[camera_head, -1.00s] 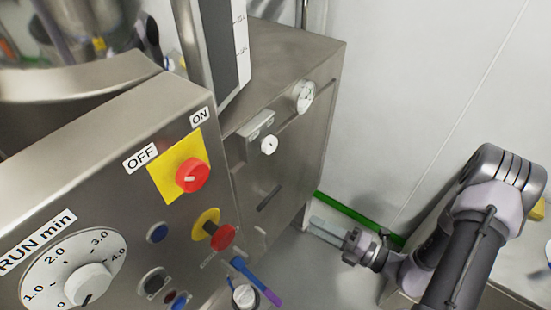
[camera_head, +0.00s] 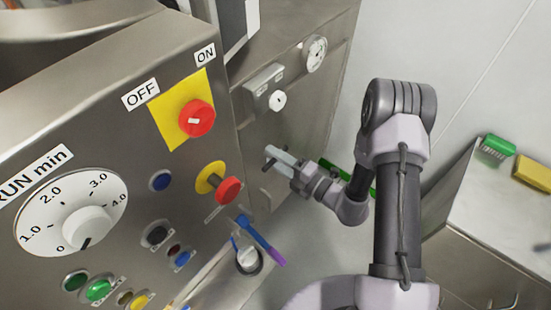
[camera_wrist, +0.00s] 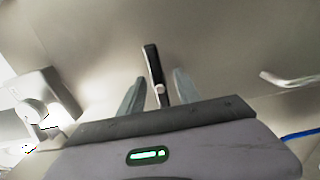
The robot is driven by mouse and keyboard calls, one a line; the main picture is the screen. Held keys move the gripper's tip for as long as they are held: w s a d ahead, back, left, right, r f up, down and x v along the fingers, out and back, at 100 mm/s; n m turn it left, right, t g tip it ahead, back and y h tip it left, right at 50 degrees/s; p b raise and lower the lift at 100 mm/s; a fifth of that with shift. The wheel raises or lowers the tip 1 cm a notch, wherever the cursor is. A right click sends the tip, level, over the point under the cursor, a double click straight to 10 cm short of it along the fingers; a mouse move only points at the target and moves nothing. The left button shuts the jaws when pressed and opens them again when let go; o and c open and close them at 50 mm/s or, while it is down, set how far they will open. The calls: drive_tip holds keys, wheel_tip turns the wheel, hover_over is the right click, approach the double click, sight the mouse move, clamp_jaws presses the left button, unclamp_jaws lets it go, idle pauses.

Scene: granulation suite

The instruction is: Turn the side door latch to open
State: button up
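The side door latch is a short dark bar (camera_head: 269,166) on the steel side panel (camera_head: 300,110) of the machine. In the wrist view the latch (camera_wrist: 151,62) stands out from the panel in the upper middle, slightly tilted. My gripper (camera_head: 283,156) is at the panel right beside the latch in the head view. In the wrist view my gripper (camera_wrist: 158,78) has its two fingers apart, one on each side of the latch, with a visible gap on both sides. The fingertips partly hide the latch in the head view.
A block with a white knob (camera_head: 278,100) and a round gauge (camera_head: 315,54) sit above the latch. A red knob (camera_head: 229,190) and a blue-purple handle (camera_head: 262,240) stick out nearby. A bent metal handle (camera_wrist: 290,79) is at right in the wrist view. A bench (camera_head: 490,210) stands right.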

clamp_jaws()
drive_tip(key=shift+n, duration=0.3)
drive_tip(key=n+b, duration=0.1)
drive_tip(key=n, duration=0.2)
drive_tip(key=shift+n, duration=0.4)
drive_tip(key=n+b, duration=0.1)
drive_tip(key=n, duration=0.3)
drive_tip(key=shift+f, duration=0.1)
drive_tip(key=n+b, duration=0.2)
drive_tip(key=n, duration=0.3)
drive_tip(key=shift+b, duration=0.35)
drive_tip(key=shift+n+b, duration=1.4)
drive_tip(key=shift+n, duration=0.8)
